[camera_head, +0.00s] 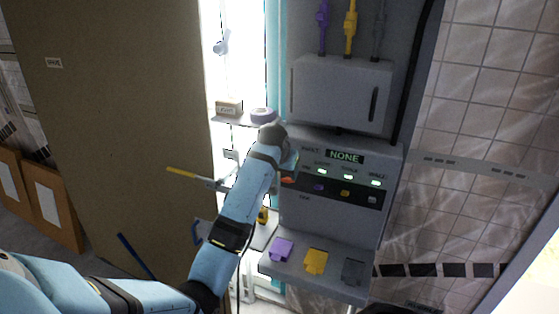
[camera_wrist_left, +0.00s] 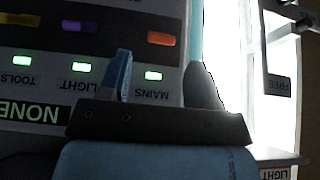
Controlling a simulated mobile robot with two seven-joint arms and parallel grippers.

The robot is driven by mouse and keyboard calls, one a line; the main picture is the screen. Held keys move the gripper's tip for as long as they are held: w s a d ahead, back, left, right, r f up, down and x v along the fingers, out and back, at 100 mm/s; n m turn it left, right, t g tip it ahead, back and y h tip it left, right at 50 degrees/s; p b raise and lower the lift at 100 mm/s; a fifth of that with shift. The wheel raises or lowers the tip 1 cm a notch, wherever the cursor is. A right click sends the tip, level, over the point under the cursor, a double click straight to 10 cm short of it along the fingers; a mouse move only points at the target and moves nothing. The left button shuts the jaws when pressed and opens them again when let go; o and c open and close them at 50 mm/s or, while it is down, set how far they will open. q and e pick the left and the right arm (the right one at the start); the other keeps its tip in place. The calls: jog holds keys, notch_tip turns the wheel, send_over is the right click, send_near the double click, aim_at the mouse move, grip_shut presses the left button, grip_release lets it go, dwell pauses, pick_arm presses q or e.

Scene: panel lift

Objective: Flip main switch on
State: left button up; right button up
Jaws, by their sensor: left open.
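The main switch is an orange rocker (camera_head: 287,180) at the left end of the dark strip on the grey panel (camera_head: 330,225). The orange rocker shows upside down in the left wrist view (camera_wrist_left: 160,38), above a lit green lamp (camera_wrist_left: 153,76) and the label MAINS. My left gripper (camera_head: 287,160) is in front of the panel's left side, just above the orange rocker in the head view. In the left wrist view its two fingers (camera_wrist_left: 162,82) stand apart with nothing between them, the rocker beyond the tips. Contact cannot be told. My right gripper is not in view.
Purple (camera_head: 320,187), yellow (camera_head: 345,193) and grey rockers sit right of the orange one, below a display reading NONE (camera_head: 344,157). A shelf with a tape roll (camera_head: 263,115) is left of the panel. Coloured tabs lie on the lower ledge (camera_head: 318,281).

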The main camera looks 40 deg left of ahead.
pick_arm(q)
jog(key=b+v, duration=0.1)
jog(key=v, duration=0.8)
jog(key=shift+r, duration=0.15)
jog(key=shift+s, duration=0.1)
jog(key=s+d+f+m+t, duration=0.1)
jog(key=s+d+f, duration=0.15)
jog(key=f, duration=0.55)
jog(key=s+d+f+m+t, duration=0.1)
jog(key=s+d+f, duration=0.15)
jog(key=f, duration=0.55)
jog(key=s+d+f+m+t, duration=0.1)
jog(key=s+d+f, duration=0.15)
jog(key=f, duration=0.55)
jog(key=s+d+f+m+h, duration=0.1)
jog(key=s+d+f, duration=0.3)
jog(key=s, duration=0.4)
jog(key=s+d+f+m+t+h, duration=0.1)
jog(key=s+d+f+h, duration=0.1)
jog(key=s+d+f, duration=0.2)
jog(key=s+d+f+t+h, duration=0.1)
jog(key=s+d+f, duration=0.3)
jog(key=s, duration=0.7)
jog(key=shift+s+d+f+m, duration=0.3)
jog(key=shift+d+f+m, duration=0.1)
jog(key=shift+d, duration=0.5)
